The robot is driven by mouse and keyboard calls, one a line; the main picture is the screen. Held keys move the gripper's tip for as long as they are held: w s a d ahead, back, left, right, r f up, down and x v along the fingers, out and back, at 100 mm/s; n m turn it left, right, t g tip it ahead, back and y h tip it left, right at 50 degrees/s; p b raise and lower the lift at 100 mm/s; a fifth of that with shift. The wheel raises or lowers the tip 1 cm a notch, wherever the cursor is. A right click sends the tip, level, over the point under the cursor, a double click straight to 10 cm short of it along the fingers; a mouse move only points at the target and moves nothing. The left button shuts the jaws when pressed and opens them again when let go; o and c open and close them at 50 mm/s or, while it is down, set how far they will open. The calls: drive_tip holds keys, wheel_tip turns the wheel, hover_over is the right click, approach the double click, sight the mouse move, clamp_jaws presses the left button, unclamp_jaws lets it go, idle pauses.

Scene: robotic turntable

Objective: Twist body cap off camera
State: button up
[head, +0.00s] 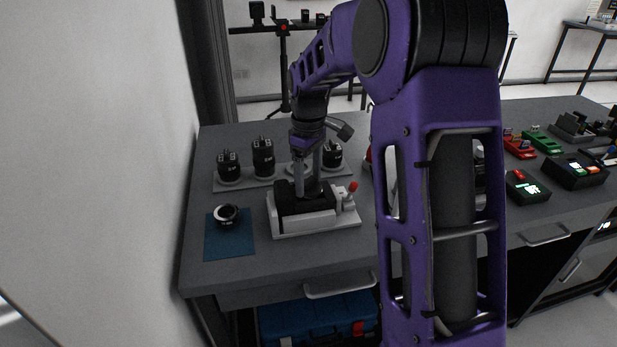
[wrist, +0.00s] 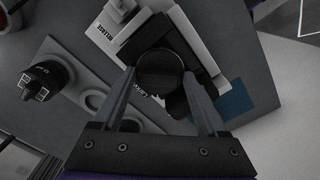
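The black camera (head: 292,203) sits in a light grey fixture on the bench in the head view. In the wrist view its dark body (wrist: 150,33) shows with a round dark body cap (wrist: 160,68) facing me. My gripper (head: 307,190) points down at the camera. In the wrist view my gripper (wrist: 159,74) has its two fingers spread, one tip on each side of the cap. A thin gap seems to show at the cap's edges; contact is not clear. In the head view the arm and fingers hide the cap.
Black lenses (head: 263,158) stand on a grey holder (head: 230,184) behind the fixture. A small ring-shaped part (head: 227,214) lies on a blue mat (head: 222,244) at left. A red-tipped knob (head: 352,186) is on the fixture's right side. Red, green and black devices (head: 575,170) stand farther right.

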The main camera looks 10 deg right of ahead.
drive_tip(key=c, duration=0.4)
drive_tip(key=shift+n+p, duration=0.85)
drive_tip(key=shift+n, duration=0.75)
drive_tip(key=shift+r+n+p, duration=0.1)
drive_tip(key=shift+n+p, duration=0.35)
drive_tip(key=shift+n, duration=0.25)
drive_tip(key=shift+n+p, duration=0.4)
drive_tip(key=shift+n, duration=0.4)
drive_tip(key=shift+n, duration=0.3)
drive_tip(key=shift+n+p, duration=0.5)
drive_tip(key=shift+n, duration=0.2)
drive_tip(key=shift+r, duration=0.1)
